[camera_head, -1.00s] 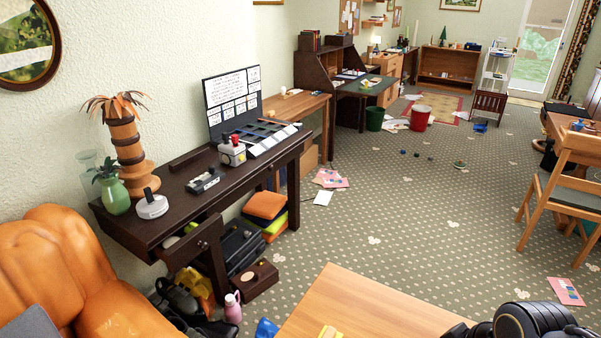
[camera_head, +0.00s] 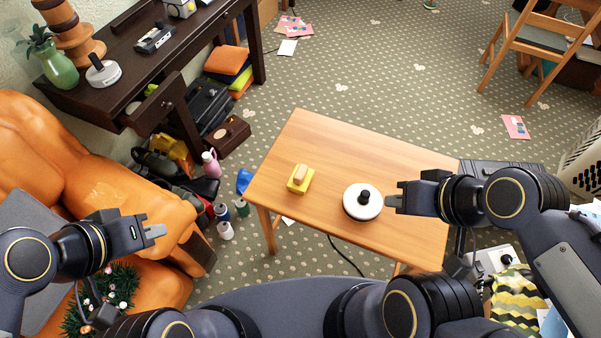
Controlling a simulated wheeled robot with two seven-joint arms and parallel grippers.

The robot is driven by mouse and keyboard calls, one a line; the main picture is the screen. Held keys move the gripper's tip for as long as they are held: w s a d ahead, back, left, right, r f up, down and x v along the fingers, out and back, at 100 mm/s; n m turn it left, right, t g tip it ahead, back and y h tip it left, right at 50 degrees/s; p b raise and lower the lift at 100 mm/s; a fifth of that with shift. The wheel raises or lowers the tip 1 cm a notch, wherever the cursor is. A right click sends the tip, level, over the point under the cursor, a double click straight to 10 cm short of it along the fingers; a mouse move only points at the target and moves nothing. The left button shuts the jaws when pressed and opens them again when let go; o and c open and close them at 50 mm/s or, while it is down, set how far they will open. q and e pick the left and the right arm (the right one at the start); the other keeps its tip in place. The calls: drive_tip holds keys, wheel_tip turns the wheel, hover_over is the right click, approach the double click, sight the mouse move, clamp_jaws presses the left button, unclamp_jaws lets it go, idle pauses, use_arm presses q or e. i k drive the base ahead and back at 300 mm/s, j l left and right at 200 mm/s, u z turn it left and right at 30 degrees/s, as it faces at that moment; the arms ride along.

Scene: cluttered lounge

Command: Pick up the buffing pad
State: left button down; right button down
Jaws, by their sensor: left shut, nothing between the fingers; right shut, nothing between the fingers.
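A round white pad with a black knob (camera_head: 362,204), which looks like the buffing pad, lies flat on the small wooden table (camera_head: 320,136). A yellow block with a tan wooden grip (camera_head: 300,179) lies to its left on the same table. My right gripper (camera_head: 390,201) is shut and empty, its tips close to the right edge of the white pad; whether they touch it or are above it is unclear. My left gripper (camera_head: 160,231) is shut and empty, in front of the orange armchair, away from the table. A similar white disc with a dark handle (camera_head: 103,74) stands on the dark desk.
The dark desk (camera_head: 130,90) with an open drawer stands at the upper left. The orange armchair (camera_head: 110,190) is at the left. Bottles (camera_head: 225,231) and bags crowd the floor left of the table. The table's back and front left are clear.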

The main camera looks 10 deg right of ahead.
sight(299, 182)
drive_tip(key=u, duration=1.05)
drive_tip(key=z, duration=1.35)
drive_tip(key=i+l+z, duration=0.1)
drive_tip(key=l+z, duration=0.2)
drive_tip(key=i+l+z, duration=0.1)
drive_tip(key=z, duration=0.2)
drive_tip(key=i+l, duration=0.05)
drive_tip(key=l, duration=0.05)
